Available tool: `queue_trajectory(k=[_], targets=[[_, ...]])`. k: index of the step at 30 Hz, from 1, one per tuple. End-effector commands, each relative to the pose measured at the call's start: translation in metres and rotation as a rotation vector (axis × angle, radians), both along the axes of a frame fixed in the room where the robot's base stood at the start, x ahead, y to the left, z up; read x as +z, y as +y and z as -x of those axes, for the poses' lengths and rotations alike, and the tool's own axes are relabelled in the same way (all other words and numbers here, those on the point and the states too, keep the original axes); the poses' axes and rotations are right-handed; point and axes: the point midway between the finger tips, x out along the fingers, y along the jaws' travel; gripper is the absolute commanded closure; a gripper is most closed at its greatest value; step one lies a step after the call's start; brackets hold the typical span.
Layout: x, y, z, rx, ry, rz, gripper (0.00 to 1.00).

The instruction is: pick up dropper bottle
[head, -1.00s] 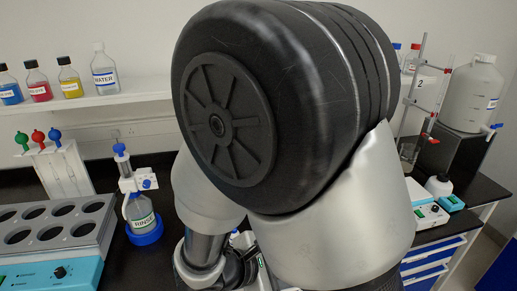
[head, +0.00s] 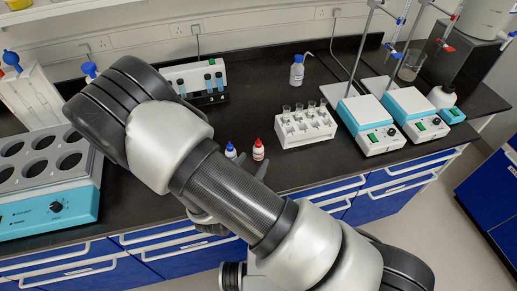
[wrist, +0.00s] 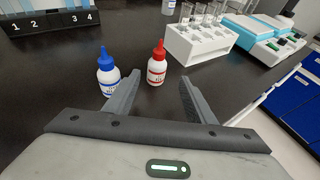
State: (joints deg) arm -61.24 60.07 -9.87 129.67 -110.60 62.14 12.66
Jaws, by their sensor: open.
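Two small white dropper bottles stand upright side by side on the black bench. One has a red cap (head: 258,151) and the other a blue cap (head: 231,152). In the wrist view the red-capped bottle (wrist: 157,71) stands ahead, in line with the gap between my fingers. The blue-capped bottle (wrist: 107,79) stands left of my left finger, which overlaps its lower right edge in the picture. My gripper (wrist: 160,80) is open with nothing held between its fingers. In the head view my arm hides most of the gripper.
A white rack of glass tubes (head: 305,130) stands right of the bottles, with hotplate stirrers (head: 370,123) beyond it. A numbered rack (head: 197,81) stands behind. A multi-hole heating unit (head: 45,215) is at left. Bare bench lies around the bottles.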

Motion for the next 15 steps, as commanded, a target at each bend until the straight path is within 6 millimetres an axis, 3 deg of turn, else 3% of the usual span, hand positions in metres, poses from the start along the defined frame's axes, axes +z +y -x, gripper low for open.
queue_trajectory(k=[3, 11, 15], targets=[[-0.006, -0.006, -0.015, -0.002, -0.001, 0.0, 0.5], [-0.012, -0.01, -0.033, -0.002, -0.002, 0.001, 0.5], [-0.019, -0.012, -0.054, -0.002, -0.002, 0.001, 0.5]])
